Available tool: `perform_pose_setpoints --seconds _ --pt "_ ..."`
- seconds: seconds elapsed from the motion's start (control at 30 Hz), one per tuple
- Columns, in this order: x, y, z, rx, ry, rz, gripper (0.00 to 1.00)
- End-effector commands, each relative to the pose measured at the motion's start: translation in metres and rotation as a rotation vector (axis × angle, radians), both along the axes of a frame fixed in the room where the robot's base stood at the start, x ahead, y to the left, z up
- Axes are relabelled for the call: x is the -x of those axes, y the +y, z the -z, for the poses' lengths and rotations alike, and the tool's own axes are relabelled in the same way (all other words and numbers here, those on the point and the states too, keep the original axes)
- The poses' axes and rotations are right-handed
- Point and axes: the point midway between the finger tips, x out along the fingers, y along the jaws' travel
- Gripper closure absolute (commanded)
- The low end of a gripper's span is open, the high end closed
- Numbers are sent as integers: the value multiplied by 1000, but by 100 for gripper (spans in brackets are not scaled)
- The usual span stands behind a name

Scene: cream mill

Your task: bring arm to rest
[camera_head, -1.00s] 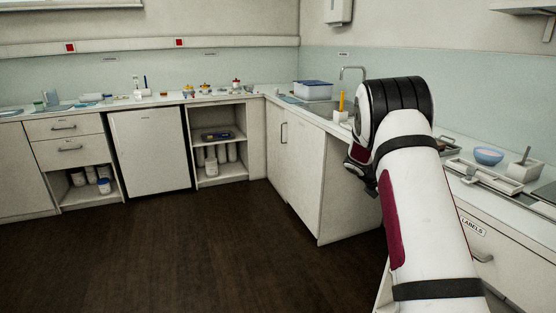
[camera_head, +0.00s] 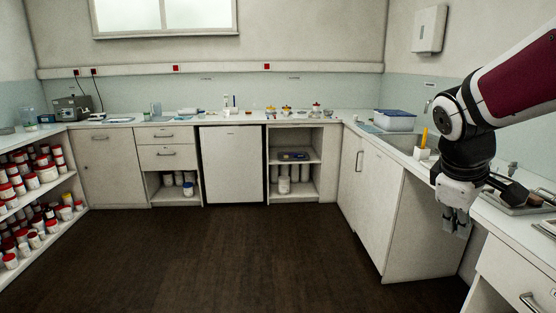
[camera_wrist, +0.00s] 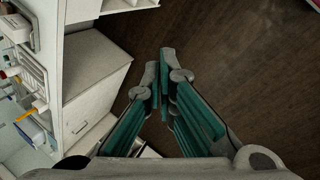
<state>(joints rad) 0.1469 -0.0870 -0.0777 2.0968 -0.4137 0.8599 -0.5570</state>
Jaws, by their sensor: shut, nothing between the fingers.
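My arm reaches in from the right edge of the head view and bends downward at the wrist. My gripper (camera_head: 456,222) hangs in front of the right-hand counter, its fingers pointing down toward the floor. In the wrist view my gripper (camera_wrist: 160,78) shows its two green-padded fingers with the tips together and nothing between them. Below the fingers lies the bare dark floor (camera_wrist: 230,60). The counter's side and cabinet front (camera_wrist: 92,80) are to the left of the fingers.
The right-hand counter (camera_head: 395,150) carries a blue-lidded box (camera_head: 394,121) and a yellow item in a white holder (camera_head: 424,146). A shelf of red-lidded jars (camera_head: 40,175) stands at the left. The middle floor (camera_head: 250,255) is clear.

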Motion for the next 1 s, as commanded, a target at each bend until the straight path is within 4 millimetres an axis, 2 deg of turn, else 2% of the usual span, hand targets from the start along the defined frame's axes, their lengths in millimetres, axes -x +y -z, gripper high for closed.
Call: perform_pose_setpoints --seconds 0.03,0.2,0.4,0.5,0.6,0.7,1.0 --pt "20 17 -14 -38 -37 35 100" --pt "83 68 -34 -187 -129 176 100" --pt "155 120 -42 -361 -201 331 100" --pt "183 138 -41 -429 -220 392 100" --pt "201 149 -39 -477 -229 435 100" --pt "211 156 -36 -503 -232 459 100" --pt "213 157 -36 -510 -233 466 100"
